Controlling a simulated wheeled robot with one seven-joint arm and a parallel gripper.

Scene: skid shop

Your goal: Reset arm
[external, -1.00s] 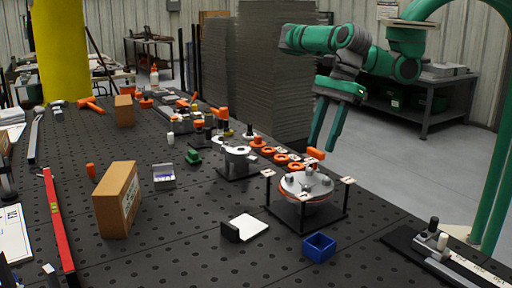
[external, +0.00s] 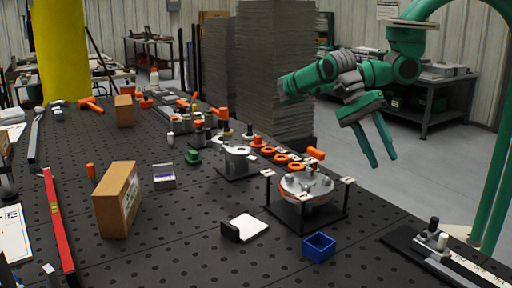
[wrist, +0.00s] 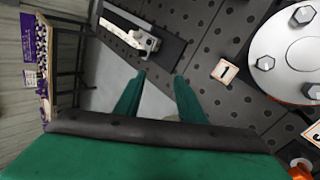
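My green gripper (external: 383,164) hangs in the air at the right, beyond the table's far right edge, with its two fingers pointing down. The fingers are apart, with nothing visible between them. In the wrist view my gripper (wrist: 160,76) also shows two separate green fingers, with the floor and table edge behind them. My arm is bent above the floor beside the table.
The black perforated table (external: 190,262) holds a round flanged fixture (external: 306,186), a blue bin (external: 319,247), a cardboard box (external: 117,199) and a red level (external: 59,228). A grey stack (external: 270,75) and a workbench (external: 430,105) stand behind. Floor shows beside the table.

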